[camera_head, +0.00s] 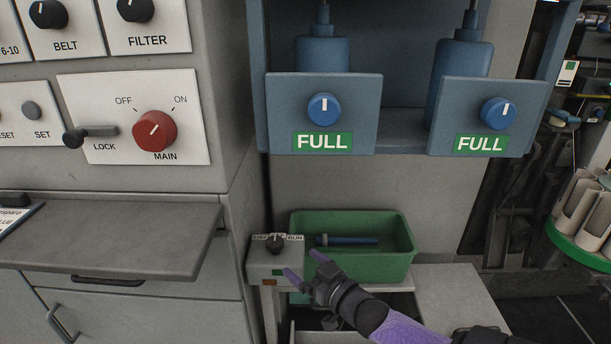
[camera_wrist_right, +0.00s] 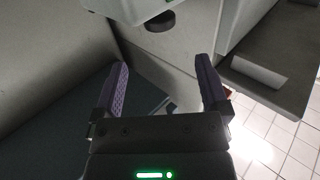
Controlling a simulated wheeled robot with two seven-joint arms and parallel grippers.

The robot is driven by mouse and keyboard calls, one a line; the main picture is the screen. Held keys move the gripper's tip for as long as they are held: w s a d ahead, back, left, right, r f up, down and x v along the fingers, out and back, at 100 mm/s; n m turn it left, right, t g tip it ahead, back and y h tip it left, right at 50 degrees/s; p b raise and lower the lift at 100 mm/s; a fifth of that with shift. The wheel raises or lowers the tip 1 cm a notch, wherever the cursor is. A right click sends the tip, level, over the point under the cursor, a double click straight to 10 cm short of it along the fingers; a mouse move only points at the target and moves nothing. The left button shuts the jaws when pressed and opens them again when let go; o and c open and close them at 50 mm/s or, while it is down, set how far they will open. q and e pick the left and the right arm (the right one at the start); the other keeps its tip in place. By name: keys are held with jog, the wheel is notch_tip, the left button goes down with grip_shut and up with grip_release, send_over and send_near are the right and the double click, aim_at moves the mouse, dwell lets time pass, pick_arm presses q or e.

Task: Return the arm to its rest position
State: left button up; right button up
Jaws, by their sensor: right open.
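My right gripper (camera_head: 303,265) is at the bottom middle of the head view, on a purple and black arm. It is open and empty, with its fingers apart, just right of a small grey switch box (camera_head: 262,262) and in front of a green bin (camera_head: 365,265). In the right wrist view, the purple fingers of the right gripper (camera_wrist_right: 162,68) stand wide apart with nothing held between them. A grey box edge with a dark round knob (camera_wrist_right: 160,22) is beyond the fingertips. My left gripper is in neither view.
The green bin holds a blue bolt-like piece (camera_head: 350,240). A grey shelf (camera_head: 110,235) juts out at left under the control panel with a red MAIN knob (camera_head: 155,131). Two blue FULL panels (camera_head: 350,100) hang above. A green rack of cylinders (camera_head: 590,255) stands at right.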

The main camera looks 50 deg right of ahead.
jog(key=s+a+f+g+p, duration=0.2)
jog(key=s+a+f+g, duration=0.15)
jog(key=s+f, duration=0.45)
jog(key=s+a+f+g+p, duration=0.2)
jog(key=s+f+g, duration=0.35)
jog(key=f, duration=0.45)
pick_arm(q)
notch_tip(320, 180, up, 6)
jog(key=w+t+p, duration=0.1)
jog(key=p, duration=0.1)
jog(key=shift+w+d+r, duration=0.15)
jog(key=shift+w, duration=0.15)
pick_arm(e)
jog(key=s+a+f+n+g, duration=0.2)
jog(key=s+a+f+g, duration=0.2)
jog(key=s, duration=0.9)
jog(key=s+a+f+n+g+y, duration=0.1)
jog(key=s+a+f+g, duration=0.3)
jog(key=s, duration=0.9)
jog(key=a+n+g, duration=0.1)
jog(key=a, duration=0.2)
jog(key=shift+a+g, duration=0.3)
jog(key=shift+a, duration=0.05)
jog(key=shift+s, duration=0.1)
